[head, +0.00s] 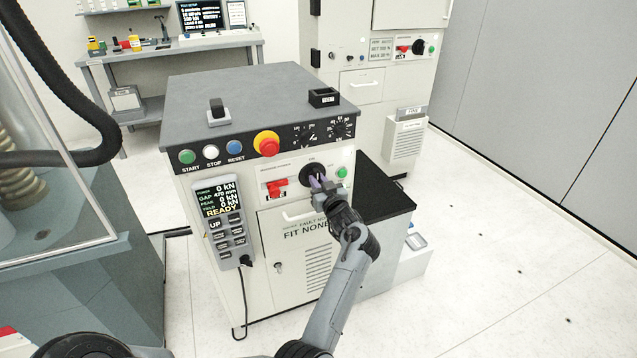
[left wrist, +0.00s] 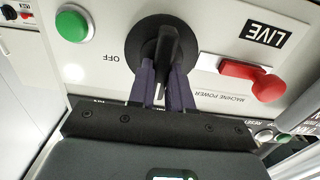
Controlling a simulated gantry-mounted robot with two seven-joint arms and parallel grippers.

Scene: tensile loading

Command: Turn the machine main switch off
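The main switch is a black rotary knob (head: 312,171) on the white front panel of the machine cabinet. It also shows in the left wrist view, which is upside down, with its raised handle (left wrist: 169,46) nearly upright in the picture. An OFF label (left wrist: 117,58) is left of the knob there. My left gripper (head: 318,182) is at the knob. Its two purple fingers (left wrist: 164,82) lie on either side of the handle and appear closed against it, hiding part of its sides. My right gripper is not seen.
A red lever (left wrist: 252,80) and a green button (left wrist: 74,23) flank the knob. A red emergency stop (head: 267,144) sits above. A hand pendant (head: 229,225) hangs on the cabinet's left.

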